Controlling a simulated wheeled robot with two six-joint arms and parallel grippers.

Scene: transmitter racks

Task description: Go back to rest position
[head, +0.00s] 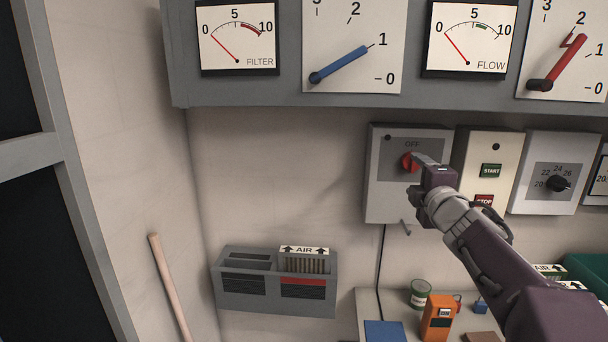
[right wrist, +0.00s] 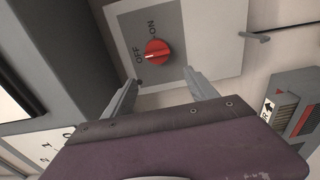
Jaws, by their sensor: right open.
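My right gripper (head: 428,165) is raised in front of a grey switch box (head: 381,200) on the wall. In the right wrist view its two fingers (right wrist: 160,92) are apart with nothing between them. The box's red rotary knob (head: 409,161) lies just beyond the fingertips. In the right wrist view the knob (right wrist: 158,52) sits clear between and ahead of the fingers, near the OFF and ON labels. My left gripper is not in view.
A START/STOP box (head: 470,180) and a dial box (head: 557,184) hang to the right. Overhead is a grey gauge panel (head: 350,97). Below are an AIR filter rack (head: 228,295) and a bench holding an orange meter (head: 438,320) and a green can (head: 420,295). A wooden pole (head: 168,285) leans at left.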

